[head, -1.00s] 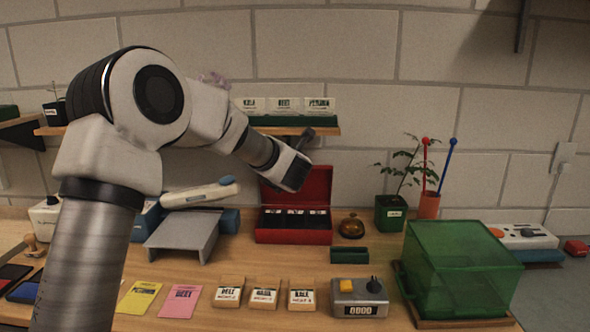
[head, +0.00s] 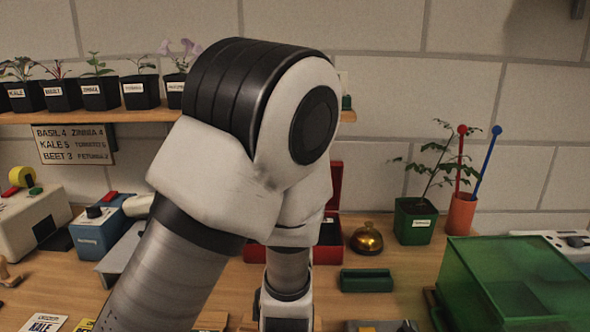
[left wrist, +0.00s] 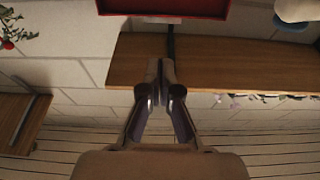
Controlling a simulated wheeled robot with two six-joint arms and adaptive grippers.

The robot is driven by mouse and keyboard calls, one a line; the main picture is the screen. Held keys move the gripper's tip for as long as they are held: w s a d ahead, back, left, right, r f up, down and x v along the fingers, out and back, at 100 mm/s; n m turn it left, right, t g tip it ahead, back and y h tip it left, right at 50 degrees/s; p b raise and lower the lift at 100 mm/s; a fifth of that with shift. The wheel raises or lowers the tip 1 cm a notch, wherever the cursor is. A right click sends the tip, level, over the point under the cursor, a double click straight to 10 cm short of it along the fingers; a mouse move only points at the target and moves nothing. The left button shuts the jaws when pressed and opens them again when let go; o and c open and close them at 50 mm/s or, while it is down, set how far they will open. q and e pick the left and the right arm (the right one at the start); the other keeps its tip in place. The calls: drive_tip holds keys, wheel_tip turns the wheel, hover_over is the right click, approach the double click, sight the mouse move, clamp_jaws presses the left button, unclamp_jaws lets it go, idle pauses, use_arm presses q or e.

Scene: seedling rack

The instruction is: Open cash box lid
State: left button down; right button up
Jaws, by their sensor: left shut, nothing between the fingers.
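The red cash box (head: 328,254) stands on the wooden bench, mostly hidden behind my left arm. Its raised red lid (head: 336,182) shows upright at the back, to the right of the arm. In the head view my left arm covers the middle and bends down to the bottom edge; its fingers are not visible there. In the left wrist view my left gripper (left wrist: 160,66) is shut and empty. A red-rimmed part of the cash box (left wrist: 165,12) shows at the top of that view, apart from the fingertips. My right gripper is not in view.
A brass bell (head: 367,240) and a green tray (head: 366,280) stand right of the box. A potted plant (head: 414,222), an orange pot (head: 460,212) and a green clear case (head: 500,285) are farther right. A shelf (head: 90,116) with seedlings runs above, left.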

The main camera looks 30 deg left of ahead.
use_arm(q)
drive_tip(key=p+x, duration=0.3)
drive_tip(key=x, duration=1)
drive_tip(key=shift+w+a+f, duration=0.15)
drive_tip(key=shift+a+f, duration=0.15)
drive_tip(key=w+r+g+p, duration=0.1)
drive_tip(key=p, duration=0.1)
drive_tip(key=w+a+p, duration=0.1)
drive_tip(key=p, duration=0.2)
drive_tip(key=w+a+r+g+h+p, duration=0.1)
drive_tip(key=p, duration=0.1)
drive_tip(key=shift+w+r+g, duration=0.15)
drive_tip(key=shift+r+g, duration=0.15)
drive_tip(key=shift+w+a+f+g+h+p, duration=0.25)
drive_tip(key=shift+w+a+p, duration=0.1)
drive_tip(key=shift+w+p, duration=0.15)
drive_tip(key=shift+w+a+f+g+h+p, duration=0.15)
drive_tip(key=shift+w+a+g+p, duration=0.1)
drive_tip(key=shift+w+a+p, duration=0.15)
drive_tip(key=shift+w+a+f, duration=0.1)
drive_tip(key=shift+w+f, duration=0.15)
drive_tip(key=shift+w, duration=0.25)
